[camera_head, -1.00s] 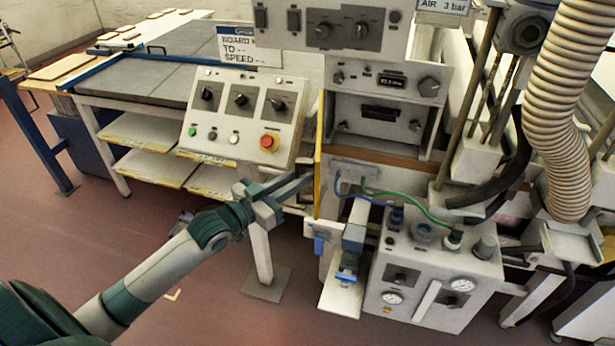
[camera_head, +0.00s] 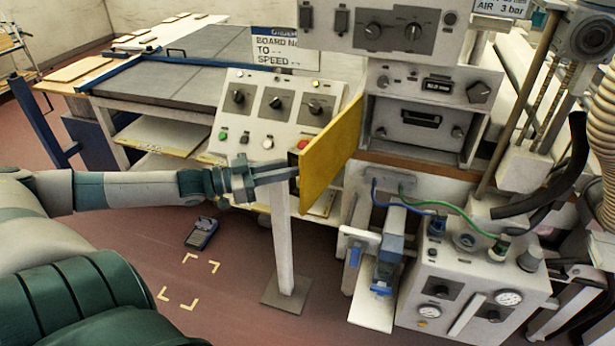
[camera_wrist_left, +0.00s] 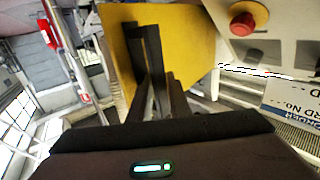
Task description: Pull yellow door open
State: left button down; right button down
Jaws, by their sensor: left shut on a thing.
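The yellow door (camera_head: 333,152) stands swung out from the front of the machine, with its broad face showing in the head view. It also fills the upper middle of the left wrist view (camera_wrist_left: 195,42). My left gripper (camera_head: 296,173) reaches in from the left and is shut at the door's free edge. In the left wrist view its dark fingers (camera_wrist_left: 150,75) lie against the door; the exact part they grip is hidden. My right gripper is not in view.
A control box with knobs and a red button (camera_head: 266,110) stands left of the door, close behind my left gripper. A white post (camera_head: 283,245) stands below. A pneumatic box with gauges (camera_head: 470,285) is at the lower right. Open floor lies at the lower left.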

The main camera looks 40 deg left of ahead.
pick_arm(q)
jog(key=a, duration=0.1)
jog(key=a+m+g+h+b, duration=0.1)
jog(key=a, duration=0.1)
jog(key=a+h, duration=0.1)
jog(key=shift+w+a+r+m+g, duration=0.2)
jog(key=shift+w+m+g, duration=0.1)
jog(key=c, duration=1.9)
grip_release()
jog(key=shift+c, duration=0.2)
jog(key=o, duration=0.3)
jog(key=shift+w+d+f, duration=0.1)
jog(key=shift+w+d, duration=0.05)
